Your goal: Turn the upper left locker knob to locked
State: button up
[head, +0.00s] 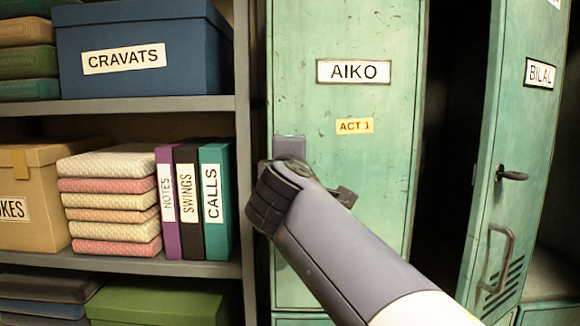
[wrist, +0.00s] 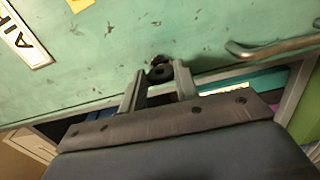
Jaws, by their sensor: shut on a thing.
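The upper left locker is a green door (head: 345,105) labelled AIKO, with a small yellow ACT 1 tag. It also fills the upper part of the wrist view (wrist: 120,60). Its small dark knob (wrist: 159,72) sits near the door edge beside the shelf. My gripper (wrist: 160,78) has its two fingers on either side of the knob and is shut on it. In the head view my wrist and forearm hide the knob. Whether it stands at locked or unlocked cannot be read here.
A metal pull handle (wrist: 270,47) lies close to my fingers on the same door. The BILAL locker door (head: 515,130) stands ajar at right. At left, a shelf unit (head: 160,104) holds boxes, folded cloths and binders (head: 190,200).

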dwell(0.3)
jog(key=o, duration=1)
jog(key=s+b, duration=0.1)
jog(key=s, duration=0.9)
jog(key=shift+s+a, duration=0.15)
jog(key=shift+s, duration=0.25)
jog(key=w+p, duration=0.1)
jog(key=w, duration=0.9)
jog(key=shift+w, duration=0.4)
